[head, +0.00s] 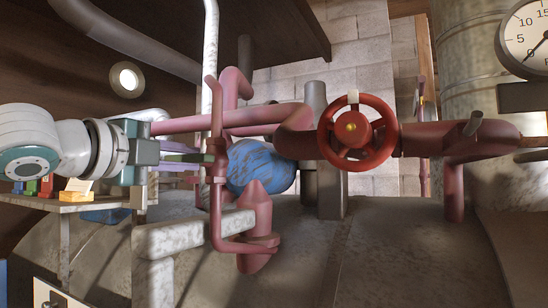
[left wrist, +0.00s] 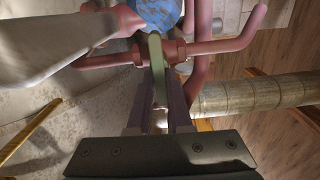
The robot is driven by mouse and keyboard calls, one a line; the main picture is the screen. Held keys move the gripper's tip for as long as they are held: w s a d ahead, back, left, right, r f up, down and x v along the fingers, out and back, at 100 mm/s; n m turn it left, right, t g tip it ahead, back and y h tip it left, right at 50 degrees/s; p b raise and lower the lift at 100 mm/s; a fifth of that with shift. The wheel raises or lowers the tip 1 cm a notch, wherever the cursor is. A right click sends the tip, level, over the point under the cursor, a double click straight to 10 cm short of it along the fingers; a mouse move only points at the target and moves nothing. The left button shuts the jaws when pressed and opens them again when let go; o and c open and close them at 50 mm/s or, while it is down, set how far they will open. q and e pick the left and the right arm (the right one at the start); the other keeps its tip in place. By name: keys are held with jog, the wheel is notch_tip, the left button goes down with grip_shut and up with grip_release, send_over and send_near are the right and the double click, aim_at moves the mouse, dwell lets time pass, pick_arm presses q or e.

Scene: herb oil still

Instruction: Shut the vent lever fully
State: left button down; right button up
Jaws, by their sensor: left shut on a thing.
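The vent lever seems to be the slim green bar (left wrist: 157,70) in the left wrist view. It starts at a red collar on a thin red pipe (left wrist: 224,45) and lies crosswise to that pipe. My left gripper (left wrist: 160,115) is shut on the bar, with one finger on each side. In the head view my left gripper (head: 205,158) reaches in from the left, level, to the upright red pipe (head: 216,195). There the fingers and pipe hide most of the lever. My right gripper is in neither view.
A blue mottled ball (head: 262,165) is close behind the thin pipe. A red handwheel (head: 358,131) and thick red pipes are to the right. A pale bracket (head: 190,232) is below the gripper. A shelf (head: 75,204) with small coloured items is at the left.

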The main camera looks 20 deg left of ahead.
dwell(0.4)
pick_arm(q)
jog(key=c, duration=0.8)
grip_release()
jog(key=shift+c, duration=0.2)
